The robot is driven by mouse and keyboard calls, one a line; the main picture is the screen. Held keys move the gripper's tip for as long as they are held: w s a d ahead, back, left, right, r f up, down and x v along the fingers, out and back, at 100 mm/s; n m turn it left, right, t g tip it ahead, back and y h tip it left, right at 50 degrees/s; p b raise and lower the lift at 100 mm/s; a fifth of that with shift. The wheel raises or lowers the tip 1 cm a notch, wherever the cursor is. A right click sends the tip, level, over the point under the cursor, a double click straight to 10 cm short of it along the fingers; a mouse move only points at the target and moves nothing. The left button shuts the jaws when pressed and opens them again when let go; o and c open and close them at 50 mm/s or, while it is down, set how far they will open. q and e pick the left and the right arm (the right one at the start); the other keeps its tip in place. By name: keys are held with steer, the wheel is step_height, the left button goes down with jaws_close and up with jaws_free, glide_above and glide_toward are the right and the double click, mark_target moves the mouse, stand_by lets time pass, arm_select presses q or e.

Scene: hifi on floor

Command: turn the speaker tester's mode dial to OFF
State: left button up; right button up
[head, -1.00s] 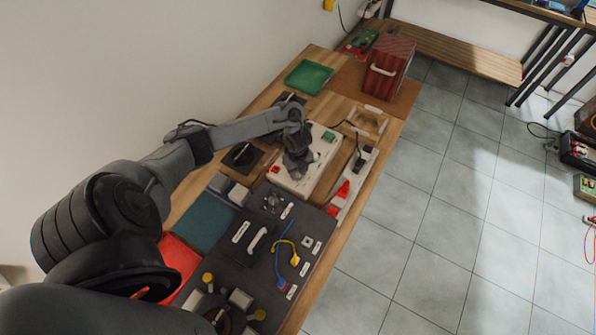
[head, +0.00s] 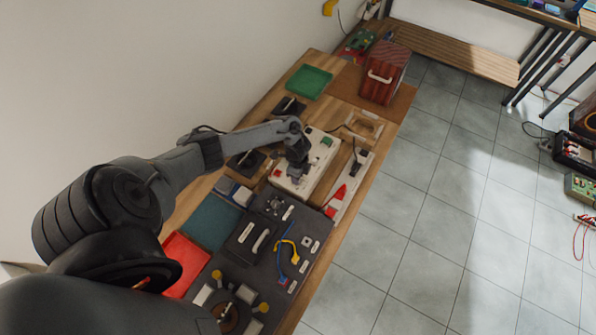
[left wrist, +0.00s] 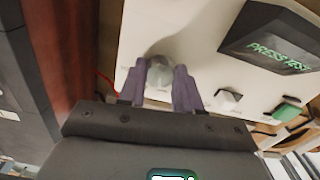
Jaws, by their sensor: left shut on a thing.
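The speaker tester (head: 320,166) is a white box on the wooden bench in the head view, with a red part and a green part on top. In the left wrist view its white panel (left wrist: 195,35) fills the upper middle, with a dark display (left wrist: 275,42) reading "PRESS TEST" in green. My left gripper (head: 297,172) is over the tester. In the left wrist view its purple fingers are shut on a pale grey mode dial (left wrist: 160,73), one on each side. The dial's markings and pointer are hidden or too blurred to read. My right gripper is not in view.
A red striped box (head: 386,72) with a handle and a green tray (head: 308,82) stand at the bench's far end. A white strip with red parts (head: 350,190) lies right of the tester. A dark board with several parts (head: 265,245) lies nearer. Tiled floor is at right.

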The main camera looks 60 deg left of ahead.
arm_select(q)
steer(key=n+p, duration=0.4)
steer(key=n, duration=0.1)
steer(key=shift+d+r+n, duration=0.15)
steer(key=shift+r+n, duration=0.05)
steer(key=shift+n, duration=0.1)
steer(key=n+p, duration=0.2)
steer(key=n, duration=0.1)
steer(key=shift+f+n+p, duration=0.1)
steer(key=shift+n+p, duration=0.2)
steer(key=shift+n, duration=0.7)
steer(key=o, duration=1)
steer(key=shift+o, duration=0.2)
